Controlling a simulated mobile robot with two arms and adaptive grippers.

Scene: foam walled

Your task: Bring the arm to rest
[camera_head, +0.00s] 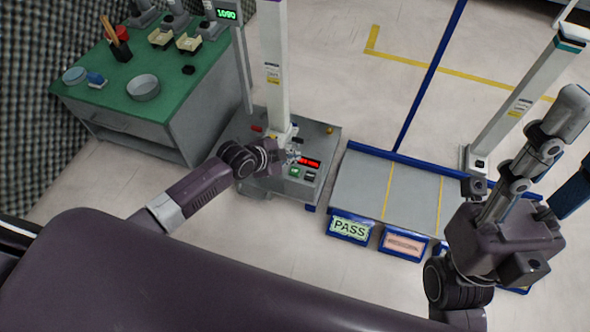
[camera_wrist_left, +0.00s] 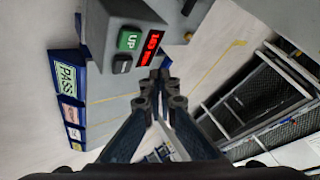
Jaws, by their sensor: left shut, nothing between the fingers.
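My left arm reaches in from the left in the head view. Its gripper (camera_head: 291,156) is over the grey control box (camera_head: 258,128) at the foot of a white column. In the left wrist view the two dark fingers of my left gripper (camera_wrist_left: 160,88) come together at their tips, with nothing held between them. The box's green UP button (camera_wrist_left: 129,41) and red display (camera_wrist_left: 151,47) show just beyond the fingertips; contact cannot be told. My right arm (camera_head: 505,240) is at the right of the head view; its finger opening cannot be made out.
A green-topped bench (camera_head: 200,85) with dishes and small devices stands at the left. A grey platform (camera_head: 350,190) with blue edging and a PASS sign (camera_head: 349,229) lies right of the box. A second white post (camera_head: 520,100) stands at the right. Open floor lies behind.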

